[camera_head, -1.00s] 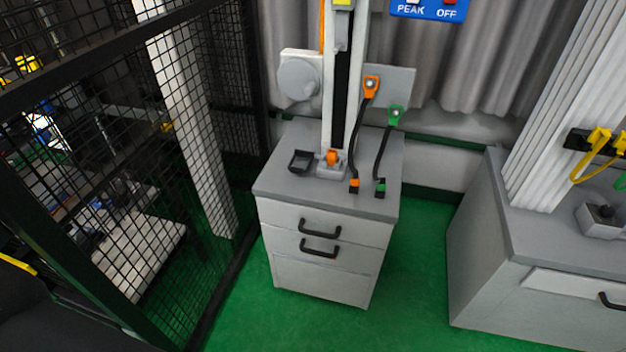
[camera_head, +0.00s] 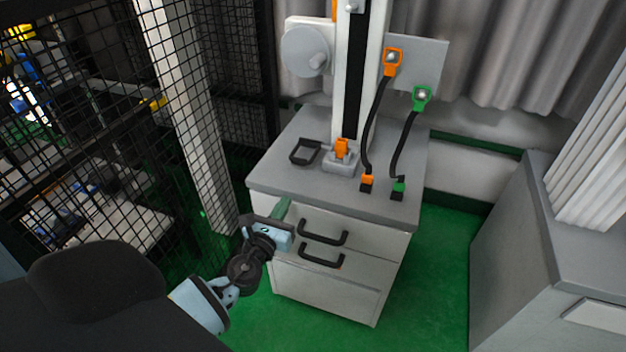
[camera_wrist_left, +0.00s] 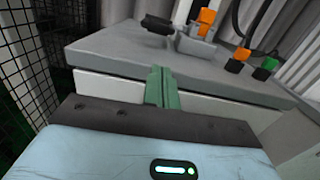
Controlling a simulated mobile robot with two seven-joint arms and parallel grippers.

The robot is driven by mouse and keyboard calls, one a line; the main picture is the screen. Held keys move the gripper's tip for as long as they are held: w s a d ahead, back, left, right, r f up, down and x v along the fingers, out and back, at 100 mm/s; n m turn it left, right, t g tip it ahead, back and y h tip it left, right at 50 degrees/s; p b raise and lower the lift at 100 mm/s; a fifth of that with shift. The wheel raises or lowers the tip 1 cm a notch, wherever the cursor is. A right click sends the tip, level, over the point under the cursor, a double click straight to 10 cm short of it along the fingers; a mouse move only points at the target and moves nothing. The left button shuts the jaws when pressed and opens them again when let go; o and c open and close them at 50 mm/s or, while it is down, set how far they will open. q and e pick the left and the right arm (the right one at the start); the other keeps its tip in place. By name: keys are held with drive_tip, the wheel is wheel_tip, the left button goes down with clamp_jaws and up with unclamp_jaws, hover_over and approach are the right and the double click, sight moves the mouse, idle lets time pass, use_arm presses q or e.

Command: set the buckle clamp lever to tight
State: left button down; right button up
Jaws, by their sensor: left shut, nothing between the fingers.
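The buckle clamp is most likely the small grey block (camera_head: 341,163) with an orange lever (camera_head: 342,147) at the foot of the tower, on the cabinet top. The lever appears to stand upright. In the left wrist view, the orange lever (camera_wrist_left: 207,17) and its grey block (camera_wrist_left: 196,44) show at the top, beyond the fingers. My left gripper (camera_head: 283,208) is at the cabinet's front left edge, short of the clamp and apart from it. Its green fingers (camera_wrist_left: 162,86) are together and empty. My right gripper is not in view.
A black open bracket (camera_head: 305,151) lies left of the clamp. The cabinet top (camera_head: 310,190) is clear in front. A mesh fence (camera_head: 150,110) stands left.

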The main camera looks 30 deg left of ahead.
sight(299, 183)
use_arm(q)
drive_tip(key=shift+w+r, duration=0.15)
drive_tip(key=shift+r, duration=0.05)
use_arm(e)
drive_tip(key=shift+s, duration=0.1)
use_arm(q)
drive_tip(key=x, duration=0.8)
drive_tip(key=shift+w+b, duration=0.35)
drive_tip(key=shift+w+a+r, duration=0.1)
drive_tip(key=shift+w+a, duration=0.1)
drive_tip(key=shift+w, duration=0.4)
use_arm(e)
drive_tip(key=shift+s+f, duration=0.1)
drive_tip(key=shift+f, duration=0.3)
use_arm(q)
drive_tip(key=shift+r, duration=0.1)
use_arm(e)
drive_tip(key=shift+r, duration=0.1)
use_arm(q)
drive_tip(key=shift+r+p, duration=0.25)
drive_tip(key=shift+p, duration=0.3)
drive_tip(key=shift+s, duration=0.1)
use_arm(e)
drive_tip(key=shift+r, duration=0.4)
use_arm(q)
drive_tip(key=shift+p, duration=0.3)
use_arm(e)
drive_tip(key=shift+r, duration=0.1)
